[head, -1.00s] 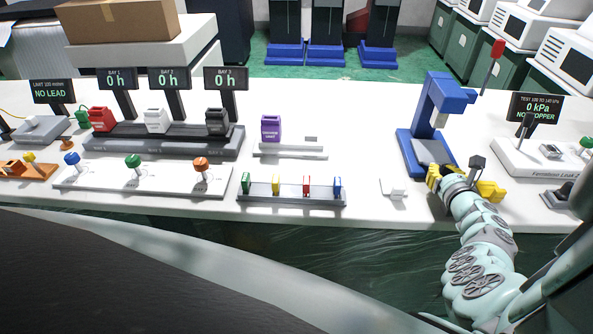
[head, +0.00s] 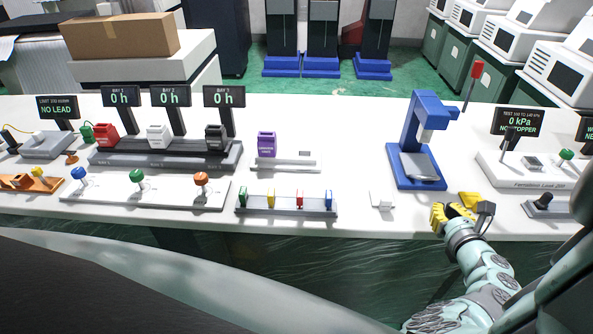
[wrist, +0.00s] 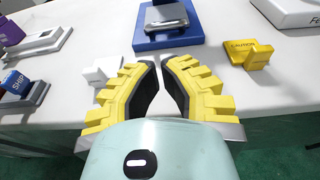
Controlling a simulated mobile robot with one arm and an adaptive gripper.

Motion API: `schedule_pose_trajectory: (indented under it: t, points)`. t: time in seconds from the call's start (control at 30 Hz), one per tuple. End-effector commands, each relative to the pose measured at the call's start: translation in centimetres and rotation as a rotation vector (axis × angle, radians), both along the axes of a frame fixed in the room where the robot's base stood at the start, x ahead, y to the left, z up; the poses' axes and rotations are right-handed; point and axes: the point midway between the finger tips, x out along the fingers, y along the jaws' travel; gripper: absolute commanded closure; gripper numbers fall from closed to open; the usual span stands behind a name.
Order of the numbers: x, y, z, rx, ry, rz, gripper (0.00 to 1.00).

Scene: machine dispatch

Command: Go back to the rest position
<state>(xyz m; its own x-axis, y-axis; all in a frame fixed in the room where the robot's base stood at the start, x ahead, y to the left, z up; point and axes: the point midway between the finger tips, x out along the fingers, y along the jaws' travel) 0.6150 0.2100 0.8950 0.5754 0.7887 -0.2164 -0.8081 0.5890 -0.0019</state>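My gripper (head: 452,211) is over the front edge of the white bench (head: 340,222), in front of the blue press (head: 416,165). In the wrist view its two yellow fingers (wrist: 160,63) lean together with their tips close and only a narrow empty gap between them. Nothing is held. The press stands apart beyond the fingertips, its base (wrist: 150,40) showing at the top of the wrist view. My arm comes in from the lower right of the head view.
A yellow caution piece (wrist: 248,53) stands right of the fingers, and a small white block (wrist: 103,72) stands left. A rack with coloured tabs (head: 285,205) is further left. The leak-test station (head: 522,170) is at the right.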

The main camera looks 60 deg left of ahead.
Motion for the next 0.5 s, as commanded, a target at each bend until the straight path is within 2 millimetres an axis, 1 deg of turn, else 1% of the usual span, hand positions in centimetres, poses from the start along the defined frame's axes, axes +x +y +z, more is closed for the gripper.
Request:
schedule_pose_trajectory:
  t: [0.03, 0.2, 0.5]
  points:
    - [-0.3, -0.5, 0.0, 0.000, 0.002, -0.006, 1.00]
    - [-1.0, -1.6, 0.4, 0.001, 0.000, -0.003, 1.00]
    - [-1.3, -2.1, 0.4, -0.013, -0.002, -0.008, 1.00]
